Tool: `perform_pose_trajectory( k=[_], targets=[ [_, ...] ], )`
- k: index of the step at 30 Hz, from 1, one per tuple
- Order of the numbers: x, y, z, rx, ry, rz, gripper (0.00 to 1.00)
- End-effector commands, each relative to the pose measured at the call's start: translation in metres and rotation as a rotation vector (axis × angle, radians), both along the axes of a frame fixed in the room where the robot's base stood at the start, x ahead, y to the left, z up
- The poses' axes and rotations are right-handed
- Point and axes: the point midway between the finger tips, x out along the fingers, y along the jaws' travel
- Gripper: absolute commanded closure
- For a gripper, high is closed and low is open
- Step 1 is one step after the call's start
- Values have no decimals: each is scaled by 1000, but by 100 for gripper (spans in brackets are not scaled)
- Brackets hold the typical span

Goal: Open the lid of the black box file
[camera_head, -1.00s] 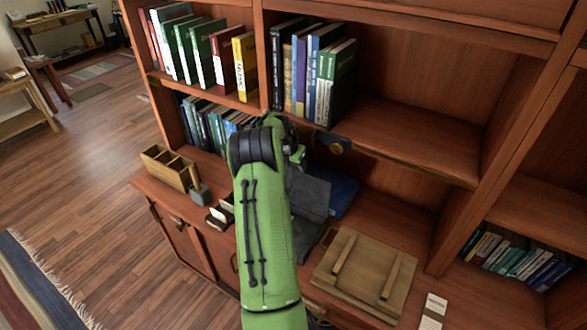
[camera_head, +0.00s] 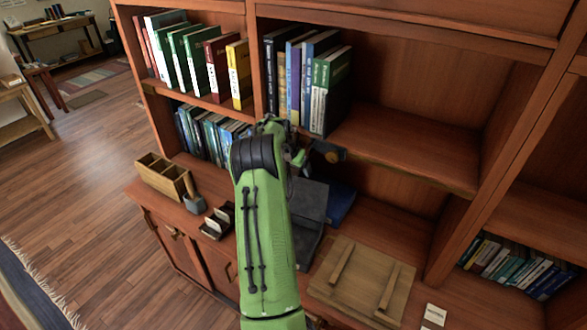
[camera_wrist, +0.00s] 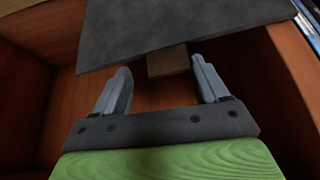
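The black box file (camera_head: 311,200) lies on the counter below the shelves, partly hidden behind my green arm. In the wrist view, a dark grey panel (camera_wrist: 165,32), apparently part of the box file, spans the top. A small brown tab (camera_wrist: 168,61) sits at its near edge. My gripper (camera_wrist: 161,75) is open, its two grey fingers on either side of the tab with gaps. Nothing is held between them. I cannot tell whether the fingertips touch the panel.
A blue book (camera_head: 341,205) lies right of the box file. A wooden board with two bars (camera_head: 362,279) lies in front. A wooden divided tray (camera_head: 163,181) and small card box (camera_head: 217,222) stand left. The shelf edge (camera_head: 405,166) overhangs the counter.

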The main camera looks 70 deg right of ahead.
Motion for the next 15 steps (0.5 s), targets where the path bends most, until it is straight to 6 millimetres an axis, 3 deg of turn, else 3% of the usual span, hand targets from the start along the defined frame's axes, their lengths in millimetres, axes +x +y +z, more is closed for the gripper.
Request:
perform_pose_trajectory(
  k=[15],
  targets=[
    [2,4,2,8,1,4,28]
  ],
)
